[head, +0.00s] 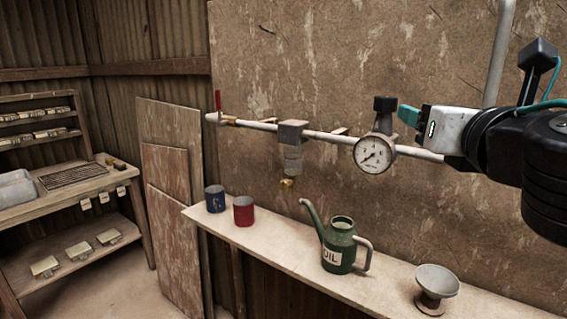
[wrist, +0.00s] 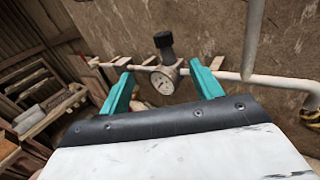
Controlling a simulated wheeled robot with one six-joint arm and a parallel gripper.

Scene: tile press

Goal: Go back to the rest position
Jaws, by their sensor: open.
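My gripper (head: 405,117) is at the right in the head view, its teal fingers pointing left at the height of the wall pipe. In the wrist view its two teal fingers (wrist: 160,88) are spread apart with nothing held between them. A round pressure gauge (head: 374,153) with a black knob (head: 385,104) above it sits on the pipe, just left of the fingers in the head view. In the wrist view the gauge (wrist: 164,82) and its knob (wrist: 164,40) show in the gap between the fingers. I cannot tell whether any finger touches them.
The pipe (head: 330,136) runs along the wall, with a red-handled valve (head: 217,101) and a filter bowl (head: 292,160). Below, a shelf (head: 290,244) holds a blue can (head: 215,199), a red can (head: 244,211), a green oil can (head: 339,246) and a grey dish (head: 436,283).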

